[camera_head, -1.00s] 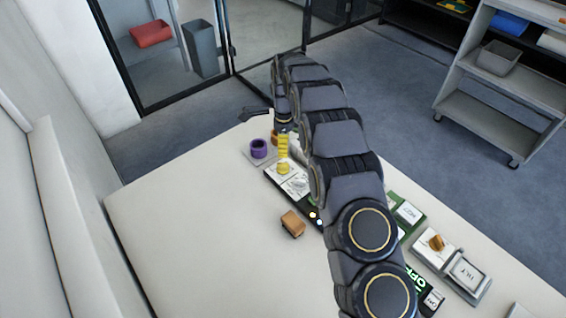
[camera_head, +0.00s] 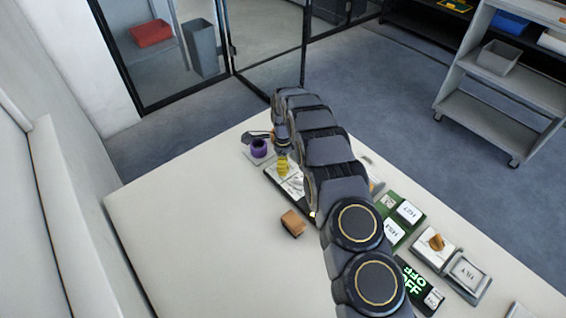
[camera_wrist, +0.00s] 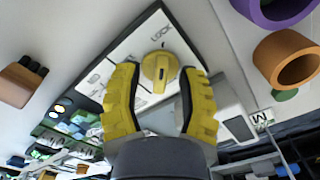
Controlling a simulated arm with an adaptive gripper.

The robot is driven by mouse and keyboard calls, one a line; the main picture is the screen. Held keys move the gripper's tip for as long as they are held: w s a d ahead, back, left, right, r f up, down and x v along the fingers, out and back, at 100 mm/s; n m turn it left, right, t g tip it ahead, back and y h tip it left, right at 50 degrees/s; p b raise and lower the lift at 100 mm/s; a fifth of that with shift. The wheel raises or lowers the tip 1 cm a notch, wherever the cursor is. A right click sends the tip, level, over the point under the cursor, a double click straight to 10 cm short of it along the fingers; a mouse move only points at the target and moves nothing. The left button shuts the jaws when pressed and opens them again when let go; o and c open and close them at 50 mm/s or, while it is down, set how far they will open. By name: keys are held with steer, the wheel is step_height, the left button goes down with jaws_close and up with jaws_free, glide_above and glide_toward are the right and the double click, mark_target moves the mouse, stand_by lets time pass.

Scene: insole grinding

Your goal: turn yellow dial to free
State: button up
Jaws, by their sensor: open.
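The yellow dial (camera_wrist: 159,72) sits on a white panel (camera_wrist: 128,45) with a dark border; the wrist view shows it just beyond and between my fingertips. The word LOCK is printed beside the dial; other lettering on the panel is partly hidden by the left finger. My gripper (camera_wrist: 162,74) has two yellow ribbed fingers, spread apart with a gap around the dial. Contact with the dial cannot be told.
A purple ring (camera_head: 258,148) stands close beside my gripper, with an orange ring (camera_wrist: 287,58) near it. A brown block (camera_head: 293,222) lies on the white table (camera_head: 190,235). The table's left side is clear.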

jaws_close()
steer(key=n, duration=0.4)
steer(key=shift+f, duration=0.1)
steer(key=n, duration=0.4)
steer(key=shift+n, duration=0.3)
steer(key=n, duration=0.8)
steer(key=shift+n, duration=0.3)
stand_by(0.4)
